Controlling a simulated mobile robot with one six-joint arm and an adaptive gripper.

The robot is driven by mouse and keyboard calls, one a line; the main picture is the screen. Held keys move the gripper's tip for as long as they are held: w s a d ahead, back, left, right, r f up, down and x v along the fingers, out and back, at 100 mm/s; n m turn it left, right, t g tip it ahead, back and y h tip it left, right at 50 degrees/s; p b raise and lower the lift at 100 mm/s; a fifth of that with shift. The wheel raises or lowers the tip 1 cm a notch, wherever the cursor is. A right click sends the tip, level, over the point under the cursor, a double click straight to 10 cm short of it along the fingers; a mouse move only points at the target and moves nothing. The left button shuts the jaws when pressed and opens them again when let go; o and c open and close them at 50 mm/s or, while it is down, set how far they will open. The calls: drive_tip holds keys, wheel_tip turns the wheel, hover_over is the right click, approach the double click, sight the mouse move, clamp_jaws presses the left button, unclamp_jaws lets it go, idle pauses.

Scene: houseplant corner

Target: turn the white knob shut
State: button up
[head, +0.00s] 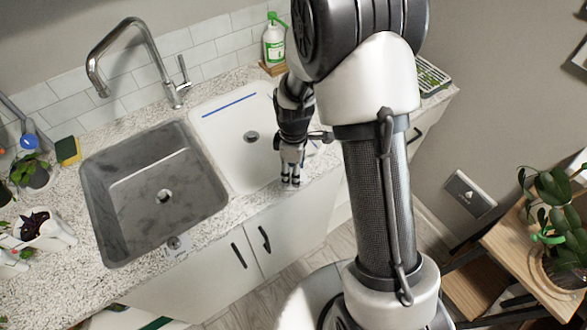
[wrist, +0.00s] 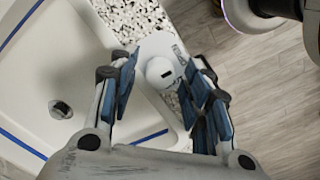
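The white knob (wrist: 160,71) shows in the wrist view as a small round cap with a dark mark, on a pale round base by the counter's edge. My gripper (wrist: 163,68) is open, with one blue-padded finger on each side of the knob. A gap shows between the knob and each finger; I cannot tell how far the fingertips are above it. In the head view my gripper (head: 290,178) points down at the front edge of the white basin (head: 228,160), and the knob cannot be made out there.
A grey basin (head: 125,205) with a tall faucet (head: 147,38) lies left of the white one. A small fitting (head: 175,244) sits on the counter front before it. A spray bottle (head: 273,42) stands behind. Wooden floor (wrist: 262,85) lies beyond the counter edge.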

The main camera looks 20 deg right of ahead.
clamp_jaws()
idle(0.3)
drive_tip(key=m, duration=0.4)
drive_tip(key=shift+m+p, duration=0.4)
drive_tip(key=m, duration=0.4)
drive_tip(key=shift+m+p, duration=0.3)
drive_tip(key=shift+p, duration=0.05)
drive_tip(key=m, duration=0.4)
drive_tip(key=shift+m+p, duration=0.4)
drive_tip(key=shift+m, duration=1.9)
